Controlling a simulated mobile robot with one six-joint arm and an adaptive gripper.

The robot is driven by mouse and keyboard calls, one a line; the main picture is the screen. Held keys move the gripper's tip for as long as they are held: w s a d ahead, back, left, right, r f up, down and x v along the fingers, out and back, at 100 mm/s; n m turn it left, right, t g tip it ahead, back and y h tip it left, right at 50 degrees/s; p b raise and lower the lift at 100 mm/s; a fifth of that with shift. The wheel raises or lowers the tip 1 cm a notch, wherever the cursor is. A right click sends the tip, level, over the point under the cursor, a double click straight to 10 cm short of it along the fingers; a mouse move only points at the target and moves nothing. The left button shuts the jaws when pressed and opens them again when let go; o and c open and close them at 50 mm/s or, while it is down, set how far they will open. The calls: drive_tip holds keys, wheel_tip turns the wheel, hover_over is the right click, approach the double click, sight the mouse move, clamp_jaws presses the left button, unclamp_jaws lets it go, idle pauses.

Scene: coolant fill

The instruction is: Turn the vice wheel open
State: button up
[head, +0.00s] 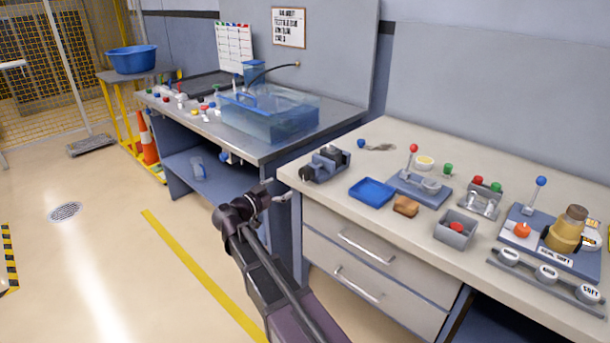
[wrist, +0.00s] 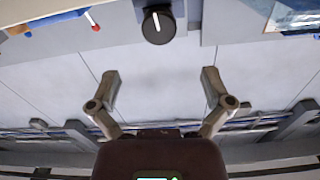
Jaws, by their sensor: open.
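The vice (head: 327,163) is a dark grey block at the left front corner of the cream bench. Its wheel (head: 306,174) is a round black knob facing the front left. In the wrist view the wheel (wrist: 158,24) shows at the top middle with a white line on its face, roughly upright in the picture. My gripper (head: 274,190) is in front of the bench corner, a little left of and below the wheel. Its fingers (wrist: 161,84) are wide apart with nothing between them, and the wheel lies beyond the fingertips, apart from them.
A blue tray (head: 371,192), a brown sponge-like block (head: 406,206) and a lever panel (head: 420,188) are right of the vice. Drawers (head: 365,245) are below. A steel table with a clear tank (head: 270,118) is at left. The floor at left is open.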

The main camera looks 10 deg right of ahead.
sight(303, 175)
drive_tip(key=x, duration=1)
drive_tip(key=shift+d, duration=0.1)
drive_tip(key=c, duration=1.1)
